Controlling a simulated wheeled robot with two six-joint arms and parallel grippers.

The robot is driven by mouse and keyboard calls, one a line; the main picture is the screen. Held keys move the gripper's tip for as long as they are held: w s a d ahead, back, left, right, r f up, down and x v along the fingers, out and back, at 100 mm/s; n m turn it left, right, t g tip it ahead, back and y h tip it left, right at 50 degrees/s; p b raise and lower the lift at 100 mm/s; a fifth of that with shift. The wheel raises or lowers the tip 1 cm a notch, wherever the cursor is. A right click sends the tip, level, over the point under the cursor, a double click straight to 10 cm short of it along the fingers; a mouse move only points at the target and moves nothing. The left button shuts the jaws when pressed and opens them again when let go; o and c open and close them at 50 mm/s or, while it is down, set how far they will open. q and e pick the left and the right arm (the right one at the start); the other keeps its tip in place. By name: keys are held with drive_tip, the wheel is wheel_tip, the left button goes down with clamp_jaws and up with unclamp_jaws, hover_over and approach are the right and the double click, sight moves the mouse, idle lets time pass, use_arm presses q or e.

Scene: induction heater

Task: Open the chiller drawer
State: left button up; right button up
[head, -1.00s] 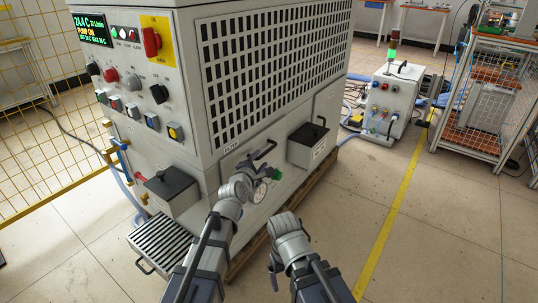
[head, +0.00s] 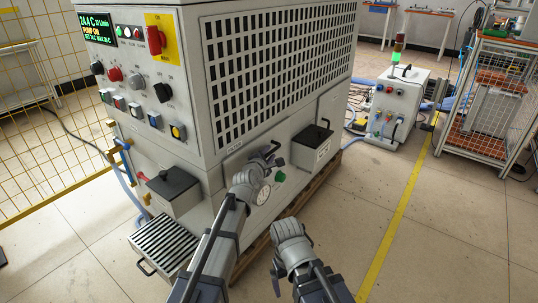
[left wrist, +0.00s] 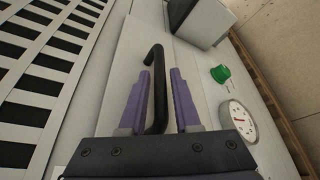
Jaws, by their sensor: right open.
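The chiller (head: 150,130) is a large pale grey cabinet with a black grille. On its long side, by a FILTER label, is a flat panel with a black bar handle (head: 274,147). My left gripper (head: 268,158) is at this handle. In the left wrist view the handle (left wrist: 158,95) stands between the two purple fingers of my open left gripper (left wrist: 160,72), with gaps visible on both sides. My right gripper (head: 277,280) is open, low in front of the cabinet and away from it. Its fingers are small and partly hidden.
A round gauge (left wrist: 237,122) and green knob (left wrist: 220,74) sit beside the handle panel. A grey box (head: 311,147) juts out to its right. A slatted tray (head: 165,243) sticks out at the cabinet's lower left. Open floor lies right, with a yellow line (head: 402,205).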

use_arm(q)
clamp_jaws()
idle(1.1)
